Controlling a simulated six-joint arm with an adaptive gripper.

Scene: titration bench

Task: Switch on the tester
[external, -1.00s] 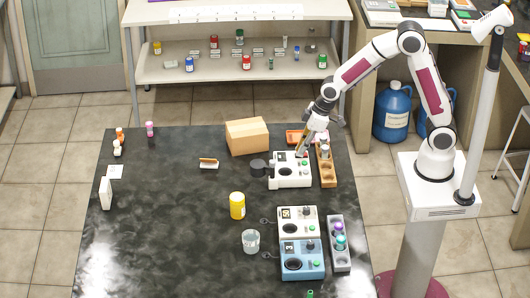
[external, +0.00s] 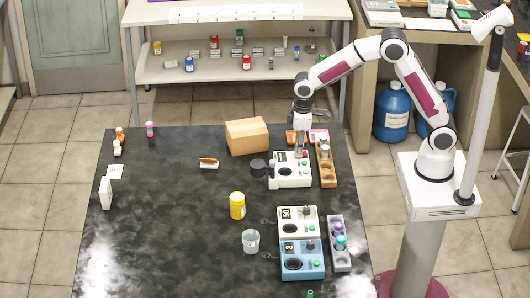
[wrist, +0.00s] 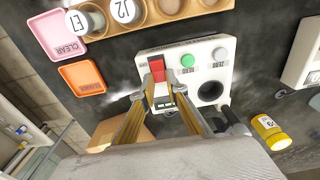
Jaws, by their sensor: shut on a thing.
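The white tester (external: 292,172) stands at the back right of the dark bench. In the wrist view the tester (wrist: 205,60) shows a red switch (wrist: 157,67), a green button (wrist: 187,61), a grey button (wrist: 219,54) and a dark round well (wrist: 210,92). My gripper (external: 302,152) points down at the tester's back part. In the wrist view my gripper (wrist: 160,92) has its fingertips on either side of the red switch, shut on it. The fingers hide part of the switch, and its position is hard to read.
A wooden rack (external: 326,170) with vials stands close right of the tester. Cream and blue instruments (external: 297,222) (external: 302,260) stand in front.

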